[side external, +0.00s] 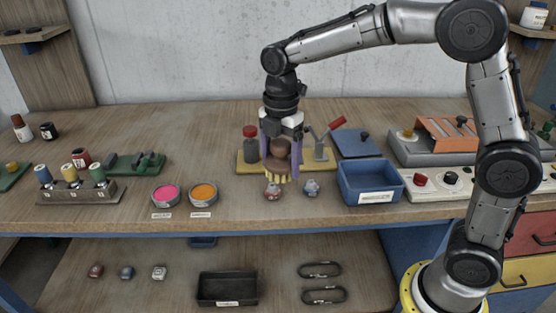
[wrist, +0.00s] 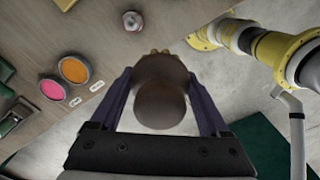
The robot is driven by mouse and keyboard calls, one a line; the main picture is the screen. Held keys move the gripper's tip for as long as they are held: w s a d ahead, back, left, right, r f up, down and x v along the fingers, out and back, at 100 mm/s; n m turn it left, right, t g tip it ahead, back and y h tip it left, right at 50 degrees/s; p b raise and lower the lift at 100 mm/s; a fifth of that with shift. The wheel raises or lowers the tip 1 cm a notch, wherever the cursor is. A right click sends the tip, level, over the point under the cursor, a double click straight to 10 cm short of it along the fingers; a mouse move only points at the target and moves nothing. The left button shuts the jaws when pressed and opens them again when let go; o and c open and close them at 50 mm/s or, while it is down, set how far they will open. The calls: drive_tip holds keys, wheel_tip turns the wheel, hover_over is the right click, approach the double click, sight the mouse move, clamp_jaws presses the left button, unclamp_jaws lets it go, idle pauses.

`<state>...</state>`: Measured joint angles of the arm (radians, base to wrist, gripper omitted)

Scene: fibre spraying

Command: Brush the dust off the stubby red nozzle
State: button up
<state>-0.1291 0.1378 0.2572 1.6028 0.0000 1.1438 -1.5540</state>
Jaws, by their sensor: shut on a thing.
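My gripper (side external: 280,160) is shut on a brush (side external: 281,147) with a round brown handle and yellow bristles, pointing down over the bench. The brush (wrist: 162,95) fills the middle of the wrist view between the purple fingers. A stubby reddish, dusty-looking nozzle (side external: 273,191) stands on the bench just below and left of the bristles. A bluish-grey nozzle (side external: 311,187) stands to its right. The bristles seem apart from both, though depth is hard to judge.
A yellow board (side external: 247,168) with a red-capped bottle and a red-handled lever is behind my gripper. A blue bin (side external: 370,183) is to the right. Pink (side external: 165,194) and orange (side external: 203,193) pots are left. Bare bench lies between the orange pot and the nozzles.

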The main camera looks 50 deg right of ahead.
drive_tip(key=o, duration=0.8)
drive_tip(key=shift+c, duration=0.2)
drive_tip(key=c, duration=0.5)
drive_tip(key=shift+w+r, duration=0.25)
drive_tip(key=shift+c, duration=0.2)
drive_tip(key=w+d+f, duration=0.1)
drive_tip(key=w+d, duration=0.1)
drive_tip(key=w, duration=0.5)
drive_tip(key=shift+w+d+f, duration=0.1)
drive_tip(key=shift+w+f, duration=0.05)
drive_tip(key=shift+f, duration=1.6)
drive_tip(key=shift+w+d+f, duration=0.1)
drive_tip(key=shift+f, duration=1.6)
